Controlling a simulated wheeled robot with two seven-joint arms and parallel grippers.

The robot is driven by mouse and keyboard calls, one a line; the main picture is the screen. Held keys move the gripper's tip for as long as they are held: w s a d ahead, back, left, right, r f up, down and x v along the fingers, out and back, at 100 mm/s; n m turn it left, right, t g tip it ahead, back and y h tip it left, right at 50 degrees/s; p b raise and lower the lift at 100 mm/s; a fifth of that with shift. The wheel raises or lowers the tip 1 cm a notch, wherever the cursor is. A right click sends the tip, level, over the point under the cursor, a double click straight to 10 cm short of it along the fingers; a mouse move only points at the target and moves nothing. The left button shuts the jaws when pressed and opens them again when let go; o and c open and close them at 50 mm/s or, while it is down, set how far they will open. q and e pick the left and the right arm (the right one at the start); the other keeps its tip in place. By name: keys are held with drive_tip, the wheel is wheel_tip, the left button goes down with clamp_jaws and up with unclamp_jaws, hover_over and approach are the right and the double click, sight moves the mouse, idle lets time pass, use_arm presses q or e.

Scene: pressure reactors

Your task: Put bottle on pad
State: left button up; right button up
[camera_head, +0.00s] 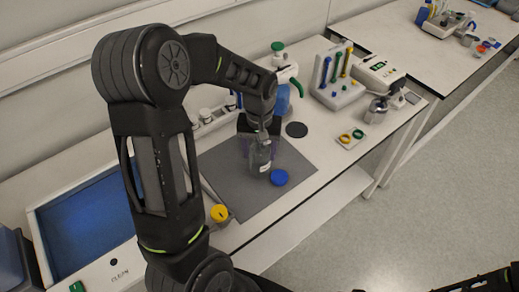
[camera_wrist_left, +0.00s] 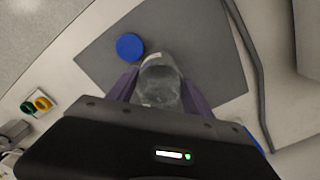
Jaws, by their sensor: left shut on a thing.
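A clear bottle (camera_head: 261,158) stands between the fingers of my left gripper (camera_head: 260,148), over the large grey mat (camera_head: 225,180). The left gripper is shut on it. The left wrist view shows the bottle (camera_wrist_left: 160,82) between two purple fingers, with the grey mat (camera_wrist_left: 195,30) beneath. I cannot tell whether its base touches the mat. A blue cap (camera_head: 279,177) lies on the mat just beside the bottle, also in the left wrist view (camera_wrist_left: 130,46). A small dark round pad (camera_head: 296,129) lies on the white bench beyond the mat.
A blue-lined tray (camera_head: 88,233) is at the left. A yellow-topped item (camera_head: 219,212) sits by the mat's front left. Behind are a green-capped wash bottle (camera_head: 281,85), a tube rack (camera_head: 338,88) and a device (camera_head: 378,70). Yellow and green rings (camera_head: 351,136) lie right of the pad.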

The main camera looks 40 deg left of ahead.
use_arm(q)
drive_tip(key=shift+f, duration=0.15)
drive_tip(key=o, duration=1.7)
drive_tip(key=shift+o, duration=0.2)
wheel_tip(320, 180, up, 12)
drive_tip(key=shift+r+b, duration=0.2)
drive_tip(key=shift+b, duration=0.25)
drive_tip(key=shift+c, duration=0.5)
